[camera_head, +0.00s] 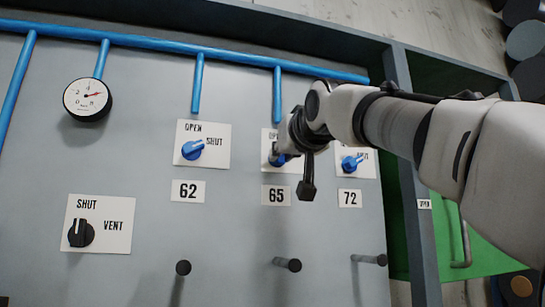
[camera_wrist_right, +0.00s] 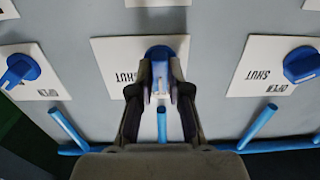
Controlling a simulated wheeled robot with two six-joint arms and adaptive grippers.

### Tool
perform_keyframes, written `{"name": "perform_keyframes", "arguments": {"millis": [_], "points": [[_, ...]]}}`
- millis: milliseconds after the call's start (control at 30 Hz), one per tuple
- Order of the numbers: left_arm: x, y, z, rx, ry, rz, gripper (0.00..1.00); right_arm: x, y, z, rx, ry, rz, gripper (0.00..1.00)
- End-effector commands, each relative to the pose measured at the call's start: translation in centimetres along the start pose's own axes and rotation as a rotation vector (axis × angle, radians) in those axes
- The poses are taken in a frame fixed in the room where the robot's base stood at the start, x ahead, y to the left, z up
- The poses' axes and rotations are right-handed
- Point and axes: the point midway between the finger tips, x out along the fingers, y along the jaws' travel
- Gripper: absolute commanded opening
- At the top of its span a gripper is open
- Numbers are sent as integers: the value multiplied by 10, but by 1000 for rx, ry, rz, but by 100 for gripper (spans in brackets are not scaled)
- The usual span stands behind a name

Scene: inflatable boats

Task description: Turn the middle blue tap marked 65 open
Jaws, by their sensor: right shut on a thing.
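The middle blue tap (camera_head: 277,159) sits on a white plate above the label 65 (camera_head: 276,195). My right gripper (camera_head: 288,150) reaches in from the right and hides much of the tap and plate. In the wrist view, upside down, the gripper (camera_wrist_right: 160,92) is closed around the handle of this tap (camera_wrist_right: 158,53), one finger on each side. The handle points down that picture, towards the blue pipe, away from the SHUT word at its left. The OPEN word is hidden there; its first letters show in the head view. My left gripper is not in view.
Blue tap 62 (camera_head: 192,150) is to the left and blue tap 72 (camera_head: 351,163) to the right, partly behind my arm. A gauge (camera_head: 87,99) and black SHUT/VENT knob (camera_head: 81,233) are far left. Several black pegs (camera_head: 287,265) stick out below.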

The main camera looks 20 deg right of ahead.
Motion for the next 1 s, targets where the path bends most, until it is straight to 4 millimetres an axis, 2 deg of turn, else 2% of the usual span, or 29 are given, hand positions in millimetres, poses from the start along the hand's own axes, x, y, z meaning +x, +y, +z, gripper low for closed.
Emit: {"name": "perform_keyframes", "arguments": {"millis": [300,333,400,1000], "points": [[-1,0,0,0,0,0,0,-1,0,-4,-4,10,0,0],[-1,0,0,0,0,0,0,-1,0,-4,-4,10,0,20],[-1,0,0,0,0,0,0,-1,0,-4,-4,9,0,42],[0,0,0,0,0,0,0,0,0,-1,38,2,0,42]]}}
